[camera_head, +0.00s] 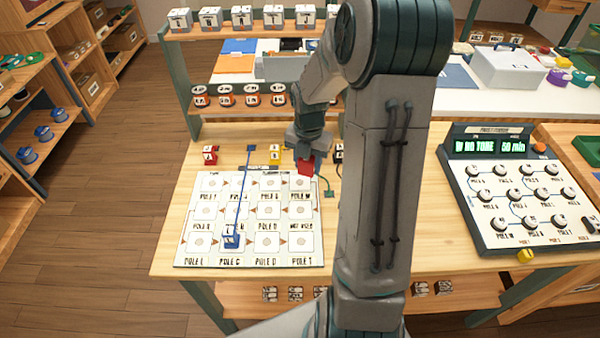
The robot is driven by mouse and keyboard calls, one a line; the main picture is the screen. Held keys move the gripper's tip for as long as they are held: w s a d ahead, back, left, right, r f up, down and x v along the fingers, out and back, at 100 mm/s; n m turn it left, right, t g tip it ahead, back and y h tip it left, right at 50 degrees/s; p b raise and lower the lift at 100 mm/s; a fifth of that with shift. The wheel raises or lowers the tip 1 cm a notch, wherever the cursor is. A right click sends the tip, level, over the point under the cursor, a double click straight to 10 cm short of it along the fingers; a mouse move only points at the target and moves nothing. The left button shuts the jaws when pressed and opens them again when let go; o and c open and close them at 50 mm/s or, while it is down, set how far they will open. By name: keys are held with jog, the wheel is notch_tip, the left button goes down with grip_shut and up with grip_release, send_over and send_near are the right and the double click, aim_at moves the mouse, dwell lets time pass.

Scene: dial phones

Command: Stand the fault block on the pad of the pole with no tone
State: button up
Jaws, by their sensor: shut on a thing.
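My gripper (308,150) points down over the back right of the board and is shut on a red block (306,168). The block is tilted in view and covers part of the back right pad; I cannot tell whether it touches it. The white pole board (180,260) has rows of square pads with pole labels, mostly too small to read surely. A blue block (230,239) stands on a front-row pad, with a blue cord running back to a blue piece (250,148). The console (515,190) display (490,147) shows "NO TONE"; the leading letter is unclear.
A green cord (326,184) lies right of the board. My arm hides the table between board and console. A rack (180,90) stands behind.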

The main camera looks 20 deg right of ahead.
aim_at(300, 182)
jog(key=shift+w+a+f, duration=0.55)
jog(key=shift+w+a, duration=0.05)
jog(key=shift+a, duration=0.1)
jog(key=shift+a+f, duration=0.1)
jog(key=shift+f, duration=1.95)
jog(key=shift+f, duration=0.2)
jog(key=o, duration=1)
jog(key=shift+r, duration=0.15)
